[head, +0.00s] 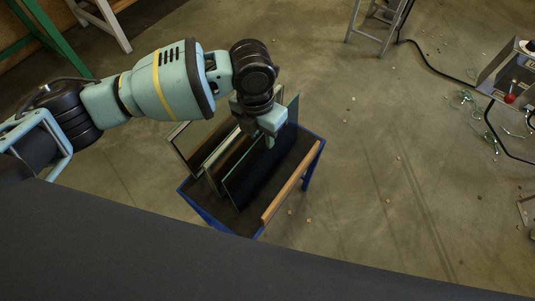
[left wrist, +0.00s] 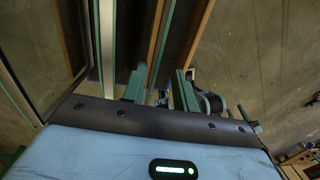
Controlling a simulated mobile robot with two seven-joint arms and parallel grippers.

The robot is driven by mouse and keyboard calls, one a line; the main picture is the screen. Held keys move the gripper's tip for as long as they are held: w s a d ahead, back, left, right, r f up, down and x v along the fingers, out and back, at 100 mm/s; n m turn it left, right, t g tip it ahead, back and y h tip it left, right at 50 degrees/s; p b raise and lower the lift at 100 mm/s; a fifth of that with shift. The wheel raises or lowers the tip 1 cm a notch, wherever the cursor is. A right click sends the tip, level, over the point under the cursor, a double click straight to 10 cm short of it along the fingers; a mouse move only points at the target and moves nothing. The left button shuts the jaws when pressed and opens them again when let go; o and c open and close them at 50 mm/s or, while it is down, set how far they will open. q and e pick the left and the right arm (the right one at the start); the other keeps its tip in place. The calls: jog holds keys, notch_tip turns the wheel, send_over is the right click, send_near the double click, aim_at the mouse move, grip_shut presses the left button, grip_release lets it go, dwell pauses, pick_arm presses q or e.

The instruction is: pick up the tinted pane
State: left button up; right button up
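The tinted pane (head: 250,175) is a dark sheet with a thin green edge, standing tilted in a blue-framed rack (head: 232,222) in the head view. My left gripper (head: 268,130) is over the pane's upper edge. In the left wrist view, the two green fingers (left wrist: 160,90) stand apart, with a green-edged pane (left wrist: 160,48) running up between them. Gaps show beside the fingers, so the gripper looks open around that edge. Whether a finger touches the glass cannot be told. My right gripper is in neither view.
Other framed panes (head: 186,152) lean close beside on the left; a silver-framed one (left wrist: 108,45) is near the left finger. A wooden rail (head: 291,184) edges the rack's right side. Floor to the right is mostly clear, with a ladder (head: 372,28) farther back.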

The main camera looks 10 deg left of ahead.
aim_at(261, 147)
pick_arm(q)
notch_tip(261, 147, down, 5)
jog(key=shift+a+r+b, duration=0.1)
jog(key=shift+r+b, duration=0.05)
jog(key=shift+b, duration=0.25)
grip_shut()
jog(key=shift+r, duration=0.1)
dwell(1.1)
